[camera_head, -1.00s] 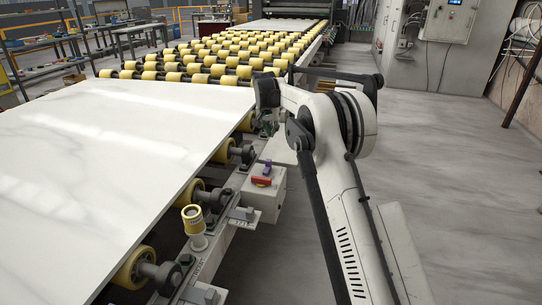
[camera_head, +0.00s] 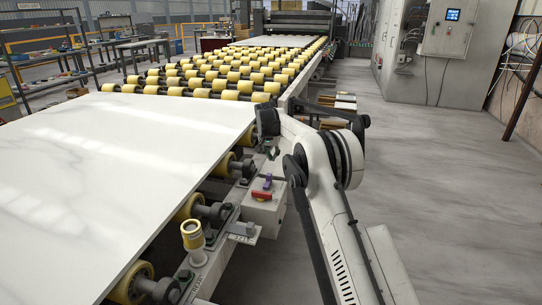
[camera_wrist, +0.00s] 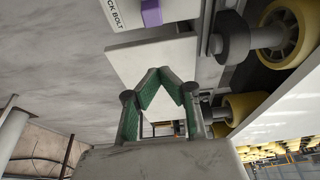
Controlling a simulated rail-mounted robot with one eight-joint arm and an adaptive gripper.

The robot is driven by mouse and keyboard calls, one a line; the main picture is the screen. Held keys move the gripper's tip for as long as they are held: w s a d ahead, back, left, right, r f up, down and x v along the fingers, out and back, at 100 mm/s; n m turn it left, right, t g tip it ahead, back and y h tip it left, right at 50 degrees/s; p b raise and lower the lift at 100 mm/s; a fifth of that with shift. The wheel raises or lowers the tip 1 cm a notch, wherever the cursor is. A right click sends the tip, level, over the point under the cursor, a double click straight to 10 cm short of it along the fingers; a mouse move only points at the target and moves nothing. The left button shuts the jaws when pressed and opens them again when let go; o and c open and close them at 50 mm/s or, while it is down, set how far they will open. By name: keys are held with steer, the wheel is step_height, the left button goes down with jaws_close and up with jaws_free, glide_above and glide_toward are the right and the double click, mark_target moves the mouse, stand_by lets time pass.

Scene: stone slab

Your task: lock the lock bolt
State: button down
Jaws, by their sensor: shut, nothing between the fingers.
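The lock bolt (camera_wrist: 151,13) shows in the wrist view as a purple part at the top edge, cut off by the frame. It sits beside a white label that reads "CK BOLT". In the head view it is a small purple piece (camera_head: 267,182) on the white box beside the roller line, next to a red handle (camera_head: 261,196). My gripper (camera_wrist: 164,76) has green-padded fingers with their tips together and nothing between them. Its tips overlap the pale box in the wrist view, apart from the purple part. In the head view, my arm's end is just beyond the box.
A white stone slab (camera_head: 120,150) lies on yellow rollers (camera_head: 225,162) to the left of the box. A yellow-topped post (camera_head: 192,236) stands nearer along the rail. Open grey floor (camera_head: 440,190) lies to the right, with grey cabinets (camera_head: 445,45) at the back.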

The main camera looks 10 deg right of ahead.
mark_target(268, 182)
steer(key=shift+s+a+f+b, duration=0.15)
steer(key=shift+s+f+b, duration=0.15)
steer(key=shift+f, duration=0.6)
steer(key=shift+s+a+f+b, duration=0.2)
steer(key=shift+s+f, duration=0.15)
steer(key=shift+f, duration=0.55)
steer(key=shift+s+a+f+b, duration=0.1)
steer(key=shift+s+f+b, duration=0.2)
steer(key=shift+f, duration=0.6)
